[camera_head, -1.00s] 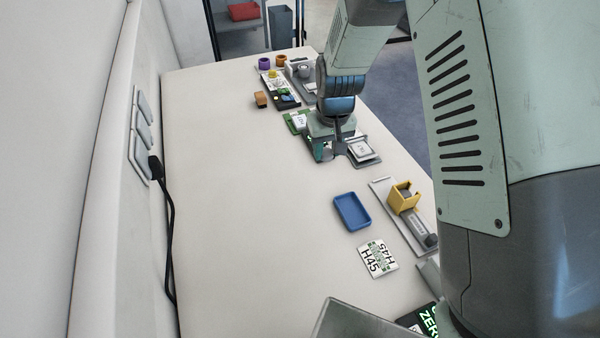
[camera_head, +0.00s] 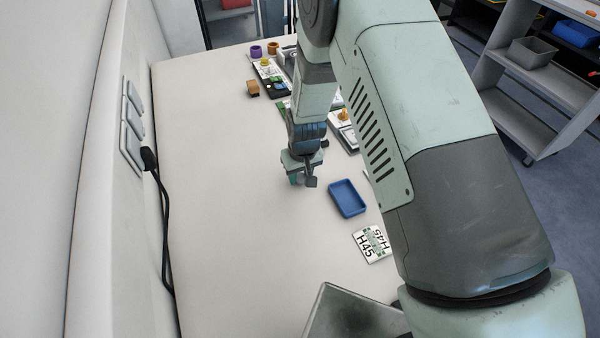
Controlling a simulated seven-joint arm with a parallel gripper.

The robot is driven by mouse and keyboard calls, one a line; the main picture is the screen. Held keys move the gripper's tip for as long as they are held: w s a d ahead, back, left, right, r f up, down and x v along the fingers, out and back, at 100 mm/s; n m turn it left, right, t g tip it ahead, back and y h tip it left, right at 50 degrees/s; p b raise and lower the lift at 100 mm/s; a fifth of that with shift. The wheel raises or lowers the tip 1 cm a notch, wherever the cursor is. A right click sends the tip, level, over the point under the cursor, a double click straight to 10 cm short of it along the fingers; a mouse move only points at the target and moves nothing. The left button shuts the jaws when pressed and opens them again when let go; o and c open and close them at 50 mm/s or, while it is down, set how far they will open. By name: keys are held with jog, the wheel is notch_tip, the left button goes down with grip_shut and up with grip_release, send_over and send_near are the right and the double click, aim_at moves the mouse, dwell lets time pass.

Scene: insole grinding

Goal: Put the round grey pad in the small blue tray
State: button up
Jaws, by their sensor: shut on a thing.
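The small blue tray (camera_head: 347,198) lies on the table right of my gripper and a little nearer the camera. It looks empty. My gripper (camera_head: 303,183) points down over the table, just left of the tray's far end and apart from it. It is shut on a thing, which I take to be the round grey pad. The fingers and the small size of the view hide most of it, so its outline is not clear.
A white H45 card (camera_head: 371,244) lies on the near side of the tray. My arm covers the table's right side. The table's left half is clear.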

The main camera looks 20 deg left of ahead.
jog(key=shift+f, duration=0.2)
jog(key=o, duration=1)
jog(key=shift+r, duration=0.15)
